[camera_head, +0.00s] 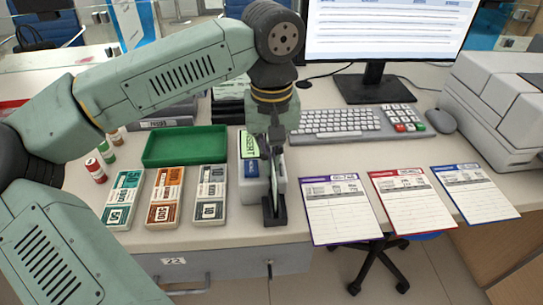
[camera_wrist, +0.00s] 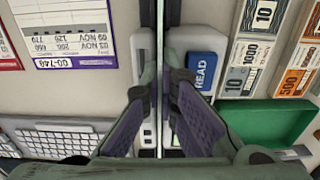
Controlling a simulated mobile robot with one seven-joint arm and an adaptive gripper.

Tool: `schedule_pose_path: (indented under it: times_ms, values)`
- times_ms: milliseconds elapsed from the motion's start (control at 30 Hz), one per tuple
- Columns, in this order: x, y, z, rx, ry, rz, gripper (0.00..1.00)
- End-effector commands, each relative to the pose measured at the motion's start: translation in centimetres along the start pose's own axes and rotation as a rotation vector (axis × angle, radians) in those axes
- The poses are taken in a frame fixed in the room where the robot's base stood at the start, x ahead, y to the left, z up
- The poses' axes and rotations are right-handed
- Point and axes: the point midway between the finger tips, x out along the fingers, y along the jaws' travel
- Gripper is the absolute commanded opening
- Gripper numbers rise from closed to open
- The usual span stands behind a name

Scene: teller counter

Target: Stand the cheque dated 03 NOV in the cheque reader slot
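The cheque reader (camera_head: 279,186) is a pale unit at the counter's front, with a green display (camera_head: 250,144), a blue READ label (camera_wrist: 202,70) and a narrow black slot piece (camera_head: 273,217). My gripper (camera_head: 272,146) is directly above it, pointing down. Its fingers (camera_wrist: 160,72) come close together on a thin upright cheque (camera_wrist: 160,35), seen nearly edge-on as a pale line along the slot. The cheque looks lined up with the slot, its lower part between the black walls. How deep it sits is hidden. Its date cannot be read.
Purple (camera_head: 340,208), red (camera_head: 411,201) and blue (camera_head: 477,192) edged sheets lie right of the reader. Banknote stacks (camera_head: 165,197) and a green tray (camera_head: 186,146) are to its left. A keyboard (camera_head: 340,122), monitor (camera_head: 390,30) and large grey machine (camera_head: 495,95) stand behind and right.

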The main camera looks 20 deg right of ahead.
Motion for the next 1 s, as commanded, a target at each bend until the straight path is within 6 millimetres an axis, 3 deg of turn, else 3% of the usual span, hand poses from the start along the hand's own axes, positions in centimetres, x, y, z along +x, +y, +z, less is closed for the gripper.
schedule_pose_path:
  times_ms: [100, 500, 1000]
  values:
    - [-0.02, 0.0, 0.0, 0.0, 0.0, 0.0, 0.0]
    - [-0.02, 0.0, -0.01, 0.0, 0.0, 0.0, 0.28]
    - [-0.01, -0.07, -0.01, -0.001, 0.0, -0.001, 0.28]
